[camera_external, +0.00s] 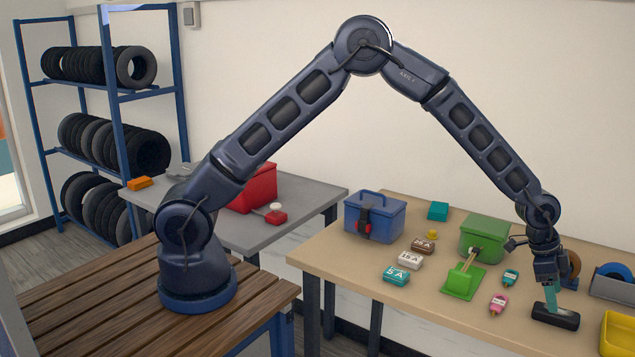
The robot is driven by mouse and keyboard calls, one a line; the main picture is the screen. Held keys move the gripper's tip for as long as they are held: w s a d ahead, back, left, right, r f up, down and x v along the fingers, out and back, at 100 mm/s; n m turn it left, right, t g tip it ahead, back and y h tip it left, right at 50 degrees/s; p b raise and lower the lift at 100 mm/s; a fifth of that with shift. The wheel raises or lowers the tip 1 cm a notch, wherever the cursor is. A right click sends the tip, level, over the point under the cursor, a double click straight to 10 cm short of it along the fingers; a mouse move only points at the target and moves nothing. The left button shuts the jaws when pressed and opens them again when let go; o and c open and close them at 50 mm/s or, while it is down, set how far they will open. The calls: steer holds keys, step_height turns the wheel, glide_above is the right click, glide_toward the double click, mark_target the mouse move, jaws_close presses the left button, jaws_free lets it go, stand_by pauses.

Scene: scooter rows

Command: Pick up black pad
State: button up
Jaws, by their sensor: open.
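The black pad (556,316) lies on the tan table (420,305) near its front right part. It is a dark, low, oblong piece with a lighter patch on its top. My gripper (552,302) points down directly over the pad, its teal fingers reaching to the pad's top side. The jaws are open. I cannot tell whether the fingers touch the pad or stand around it, and part of the pad's top is hidden behind them.
A yellow tray (618,335) stands close right of the pad. A green box (484,238) is farther back.

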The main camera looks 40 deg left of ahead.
mark_target(556, 316)
steer(key=x, duration=0.5)
steer(key=shift+a+f, duration=0.1)
steer(key=shift+a, duration=0.1)
steer(key=shift+s, duration=0.1)
steer(key=shift+c, duration=0.5)
steer(key=c, duration=1)
